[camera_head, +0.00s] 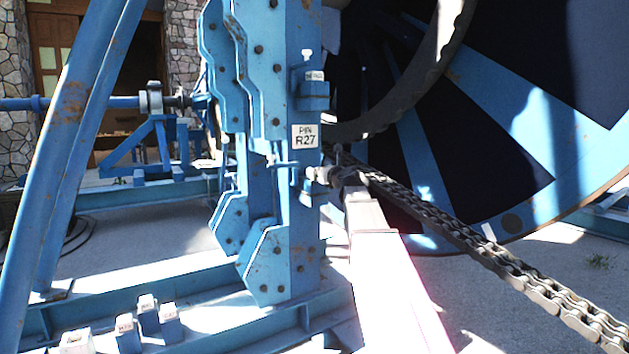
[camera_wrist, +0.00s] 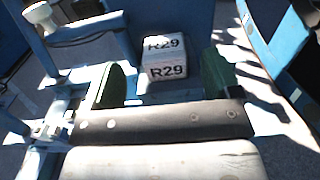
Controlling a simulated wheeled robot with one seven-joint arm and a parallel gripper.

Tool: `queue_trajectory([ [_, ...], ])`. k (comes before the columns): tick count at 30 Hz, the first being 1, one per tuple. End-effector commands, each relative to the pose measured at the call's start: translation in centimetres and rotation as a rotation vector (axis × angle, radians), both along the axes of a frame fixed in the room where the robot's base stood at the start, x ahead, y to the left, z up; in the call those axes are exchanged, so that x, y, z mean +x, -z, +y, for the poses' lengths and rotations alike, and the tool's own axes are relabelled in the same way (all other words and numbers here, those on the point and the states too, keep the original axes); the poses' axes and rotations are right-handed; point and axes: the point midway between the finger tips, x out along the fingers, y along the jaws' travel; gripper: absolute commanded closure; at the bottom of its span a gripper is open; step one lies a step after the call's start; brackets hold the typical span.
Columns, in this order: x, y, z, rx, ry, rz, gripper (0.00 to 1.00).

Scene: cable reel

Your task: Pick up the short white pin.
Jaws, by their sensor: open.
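A small white pin (camera_head: 307,54) with a wider head stands upright on a blue bracket (camera_head: 314,101) on the blue post in the head view. A white round knob on a short stem (camera_wrist: 40,14) shows at the top left of the wrist view; I cannot tell whether it is the same pin. My gripper (camera_wrist: 163,70) is open in the wrist view, its two dark green pads well apart. Nothing is held between them. A white block marked R29 (camera_wrist: 166,56) lies beyond and between the pads. I cannot tell its distance from them.
A heavy chain (camera_head: 480,245) runs down to the right, in front of the large reel (camera_head: 590,60). Several small blue blocks with white tops (camera_head: 147,314) stand at the lower left. A blue leg (camera_head: 62,150) rises at the left.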

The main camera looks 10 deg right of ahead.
Motion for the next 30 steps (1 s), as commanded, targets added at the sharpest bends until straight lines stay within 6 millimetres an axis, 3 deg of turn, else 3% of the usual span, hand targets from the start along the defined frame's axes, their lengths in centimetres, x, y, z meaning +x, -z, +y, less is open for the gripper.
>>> queue_trajectory([
  [5, 1.1, 0.1, 0.3, -0.001, 0.0, 0.001, 0.17],
  [15, 5.2, 0.4, 1.6, -0.002, -0.001, 0.0, 0.17],
  [22, 5.2, 0.5, 1.7, -0.002, 0.0, 0.0, 0.17],
  [23, 5.2, 0.5, 1.7, -0.002, 0.0, 0.0, 0.2],
  [29, 5.2, 0.4, 1.7, -0.002, 0.0, 0.0, 0.85],
  [30, 5.2, 0.4, 1.7, -0.002, 0.001, -0.001, 0.86],
])
